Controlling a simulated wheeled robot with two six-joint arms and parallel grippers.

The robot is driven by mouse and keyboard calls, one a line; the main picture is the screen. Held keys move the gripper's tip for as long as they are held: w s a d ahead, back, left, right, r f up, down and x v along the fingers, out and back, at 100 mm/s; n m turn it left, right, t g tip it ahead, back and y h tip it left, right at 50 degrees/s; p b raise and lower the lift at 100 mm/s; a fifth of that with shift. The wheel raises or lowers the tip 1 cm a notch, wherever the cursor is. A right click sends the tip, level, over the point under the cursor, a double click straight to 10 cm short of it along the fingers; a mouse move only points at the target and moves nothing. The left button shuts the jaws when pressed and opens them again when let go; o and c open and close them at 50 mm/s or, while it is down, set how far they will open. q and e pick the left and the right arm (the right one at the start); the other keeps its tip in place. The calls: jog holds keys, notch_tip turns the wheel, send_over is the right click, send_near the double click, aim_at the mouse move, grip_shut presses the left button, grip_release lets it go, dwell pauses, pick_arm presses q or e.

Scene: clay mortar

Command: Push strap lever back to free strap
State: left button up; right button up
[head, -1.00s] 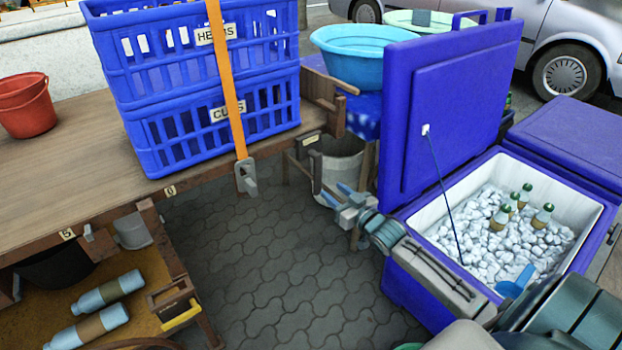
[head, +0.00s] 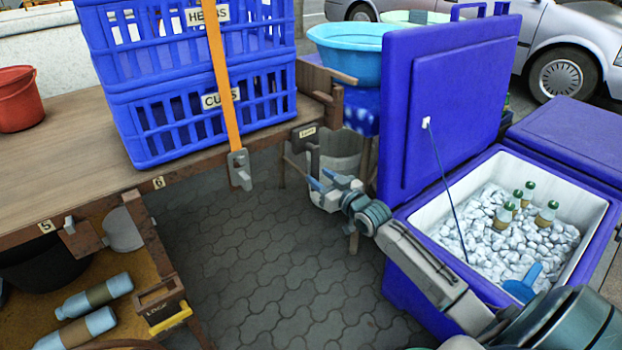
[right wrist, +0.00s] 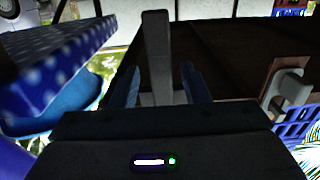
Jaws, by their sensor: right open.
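The orange strap (head: 222,80) runs down over the blue crates to a grey buckle (head: 240,170) at the table's front edge. To its right, a grey lever (head: 314,157) hangs below a small labelled bracket at the table corner. My right gripper (head: 321,180) is open close to the lever's lower end. In the right wrist view, a grey bar that looks like the lever (right wrist: 156,55) shows between the two blue fingertips (right wrist: 160,84). I cannot tell whether they touch it. My left gripper is out of view.
The blue crates (head: 205,115) stand stacked on the wooden table (head: 60,165). An open blue cooler (head: 405,285) with ice and bottles is at the right, near my right arm. A grey bucket (head: 345,165) stands behind the gripper.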

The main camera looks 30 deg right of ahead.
aim_at(316, 174)
jog(key=shift+w+a+b, duration=0.2)
jog(key=shift+w+b, duration=0.7)
jog(key=shift+w, duration=1.5)
jog(key=shift+c, duration=0.2)
grip_shut()
